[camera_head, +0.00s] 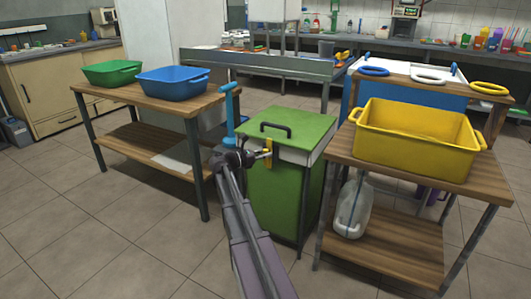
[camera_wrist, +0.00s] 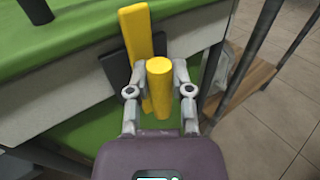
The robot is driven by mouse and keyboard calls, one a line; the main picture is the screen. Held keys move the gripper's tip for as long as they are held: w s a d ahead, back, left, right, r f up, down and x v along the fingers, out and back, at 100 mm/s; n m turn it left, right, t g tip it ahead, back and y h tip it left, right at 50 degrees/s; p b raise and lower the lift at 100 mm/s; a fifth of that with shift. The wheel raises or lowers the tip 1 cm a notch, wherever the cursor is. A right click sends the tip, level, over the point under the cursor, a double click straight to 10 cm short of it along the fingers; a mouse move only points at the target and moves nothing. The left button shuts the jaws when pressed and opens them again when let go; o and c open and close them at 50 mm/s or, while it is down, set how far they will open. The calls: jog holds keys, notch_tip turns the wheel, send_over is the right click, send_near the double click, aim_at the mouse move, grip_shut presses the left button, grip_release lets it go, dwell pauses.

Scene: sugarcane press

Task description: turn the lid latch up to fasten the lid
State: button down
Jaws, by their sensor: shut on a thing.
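The lid (camera_head: 288,128) is a green top with a black handle (camera_head: 275,126) on the green press cabinet (camera_head: 272,200). The yellow lid latch (camera_head: 268,149) is on the cabinet's front, near its upper left. In the wrist view the latch shows as a flat yellow bar (camera_wrist: 137,36) pointing up over a black plate (camera_wrist: 115,68), with a round yellow knob (camera_wrist: 160,85) in front. My gripper (camera_wrist: 160,92) has its two fingers closed around the knob, one on each side. In the head view my gripper (camera_head: 250,157) is at the latch, partly hidden by my arm.
A wooden table with a green bin (camera_head: 111,73) and a blue bin (camera_head: 172,84) stands to the left. A wooden stand with a yellow bin (camera_head: 418,137) is close on the right, with a white jug (camera_head: 352,208) below. A blue upright handle (camera_head: 229,115) rises behind my gripper. Floor in front is open.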

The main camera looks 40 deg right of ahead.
jog(key=c, duration=0.5)
grip_release()
jog(key=shift+f+b, duration=0.15)
jog(key=shift+b, duration=0.25)
